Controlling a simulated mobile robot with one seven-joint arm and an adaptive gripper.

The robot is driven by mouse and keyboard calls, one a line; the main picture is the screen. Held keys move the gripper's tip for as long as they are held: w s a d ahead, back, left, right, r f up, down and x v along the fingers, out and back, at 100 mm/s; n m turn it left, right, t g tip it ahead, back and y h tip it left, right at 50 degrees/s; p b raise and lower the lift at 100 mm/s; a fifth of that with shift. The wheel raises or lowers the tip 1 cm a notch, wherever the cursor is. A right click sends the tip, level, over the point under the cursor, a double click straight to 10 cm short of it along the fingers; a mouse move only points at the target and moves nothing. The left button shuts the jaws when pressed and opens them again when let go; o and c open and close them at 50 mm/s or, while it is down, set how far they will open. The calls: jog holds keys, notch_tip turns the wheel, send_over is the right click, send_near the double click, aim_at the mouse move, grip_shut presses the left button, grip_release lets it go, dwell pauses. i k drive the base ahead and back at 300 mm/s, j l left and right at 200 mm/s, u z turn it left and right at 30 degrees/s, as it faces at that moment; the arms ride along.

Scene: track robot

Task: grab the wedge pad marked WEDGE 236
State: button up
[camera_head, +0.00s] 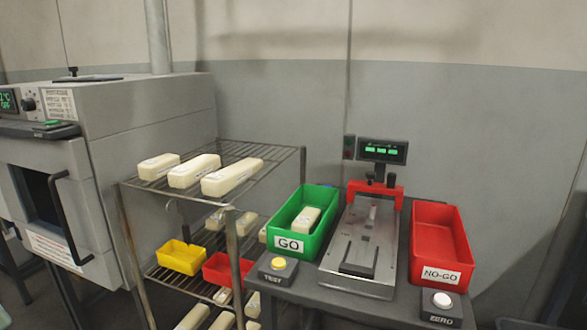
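Three cream wedge-like pads lie side by side on the top shelf of the wire rack: a left pad (158,166), a middle pad (194,170) and a right pad (232,177). Another cream pad (306,219) lies inside the green GO bin (327,233). More cream pads, such as one at the bottom (192,317), lie on the lower shelves. The markings are too small to read, so I cannot tell which pad is WEDGE 236. My gripper is not in view.
The wire rack (285,160) also holds a yellow bin (180,257) and a red bin (217,270). A test fixture (362,245) stands between the GO bin and the red NO-GO bin (440,237). A grey oven (145,115) stands at left.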

aim_at(218, 185)
jog(key=u, duration=1.55)
jog(key=i+l+u, duration=0.1)
jog(key=l, duration=0.45)
jog(key=i+l+u, duration=0.15)
jog(key=l, duration=0.9)
jog(key=i+l, duration=0.15)
jog(key=l, duration=0.3)
